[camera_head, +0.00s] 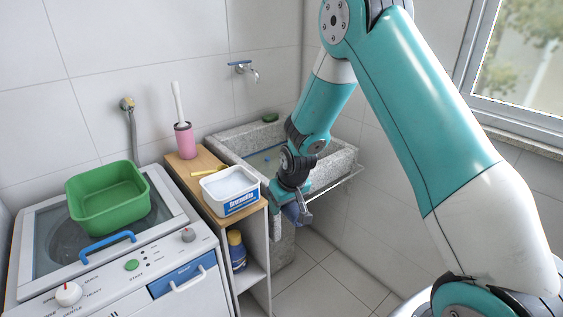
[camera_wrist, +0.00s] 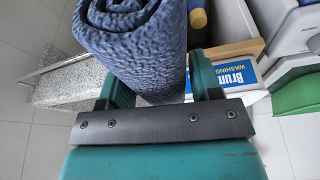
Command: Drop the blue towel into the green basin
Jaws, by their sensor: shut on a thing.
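A blue rolled towel (camera_wrist: 135,45) is held between the fingers of my gripper (camera_wrist: 165,88), as the wrist view shows. In the head view my gripper (camera_head: 302,205) is in front of the stone sink, right of the wooden shelf. There only a bit of the blue towel (camera_head: 291,213) shows; my gripper hides the rest. The green basin (camera_head: 108,200) sits on top of the washing machine at the left, well apart from my gripper. Its visible inside looks empty. A green edge (camera_wrist: 298,95) at the right of the wrist view may be the basin.
The wooden-topped shelf (camera_head: 215,185) stands between my gripper and the washing machine (camera_head: 185,255). It bears a white washing powder tub (camera_head: 230,190), a yellow scoop and a pink brush holder (camera_head: 185,140). The stone sink (camera_head: 225,140) and a towel rail (camera_head: 345,180) are close to my arm.

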